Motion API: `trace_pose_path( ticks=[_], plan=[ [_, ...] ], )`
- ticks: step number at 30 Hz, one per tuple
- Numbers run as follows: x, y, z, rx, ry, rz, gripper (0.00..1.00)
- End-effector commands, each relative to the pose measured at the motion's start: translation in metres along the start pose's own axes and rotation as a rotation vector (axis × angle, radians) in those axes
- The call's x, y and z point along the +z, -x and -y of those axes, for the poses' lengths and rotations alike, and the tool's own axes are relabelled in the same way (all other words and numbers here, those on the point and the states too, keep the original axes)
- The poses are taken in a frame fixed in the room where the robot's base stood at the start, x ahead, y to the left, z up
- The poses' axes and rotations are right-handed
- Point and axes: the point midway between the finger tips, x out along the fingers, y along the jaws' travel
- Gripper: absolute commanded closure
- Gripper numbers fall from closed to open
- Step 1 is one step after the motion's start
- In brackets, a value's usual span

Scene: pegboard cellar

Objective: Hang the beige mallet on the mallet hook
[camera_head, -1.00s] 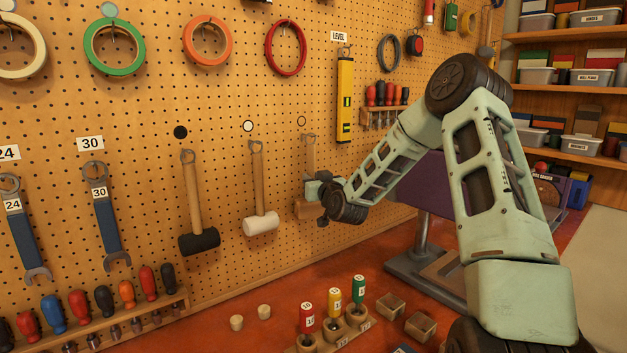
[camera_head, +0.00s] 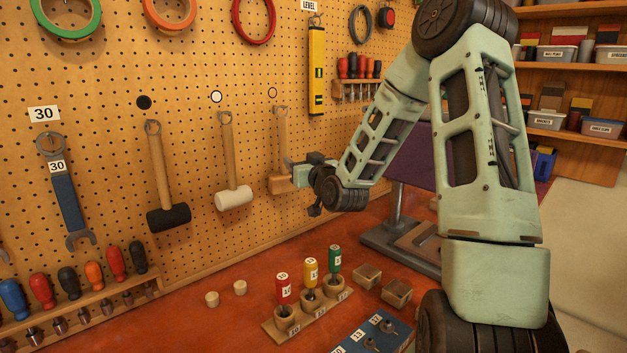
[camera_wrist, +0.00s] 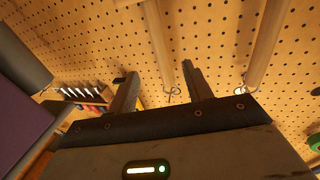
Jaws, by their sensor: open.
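The beige mallet (camera_head: 280,152) hangs upright on the pegboard, under a beige ring mark (camera_head: 272,92). Its wooden head is low, and its metal loop is at the top, at the hook. My gripper (camera_head: 294,164) is just right of it, close to the lower handle and head. In the wrist view, my gripper (camera_wrist: 160,72) is open, with its two fingers apart. A wooden handle (camera_wrist: 155,40), seemingly the beige mallet's, shows in the gap between them, with a metal loop below. I cannot tell whether the fingers touch it. The mallet's head is out of the wrist view.
The white mallet (camera_head: 234,196) and black mallet (camera_head: 168,217) hang to the left. A yellow level (camera_head: 317,70) hangs upper right. Below, the red bench holds a block of labelled tools (camera_head: 303,318), wooden pegs (camera_head: 240,287) and small boxes (camera_head: 397,292).

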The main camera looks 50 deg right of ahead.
Motion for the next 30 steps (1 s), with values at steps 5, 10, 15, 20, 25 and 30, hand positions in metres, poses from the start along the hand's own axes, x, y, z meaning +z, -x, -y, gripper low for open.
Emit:
trace_pose_path(
  ticks=[5, 10, 15, 20, 25, 30],
  plan=[
    [0.003, 0.044, 0.000, 0.001, 0.005, -0.001, 0.50],
    [0.003, 0.061, 0.000, -0.001, 0.004, -0.005, 0.50],
    [0.001, 0.072, 0.000, -0.001, 0.002, -0.003, 0.50],
    [0.000, 0.076, 0.000, 0.000, 0.001, -0.002, 0.50],
    [-0.001, 0.076, 0.000, 0.000, -0.001, 0.000, 0.50],
    [0.004, 0.075, 0.014, -0.025, 0.001, 0.031, 0.50]
  ],
)
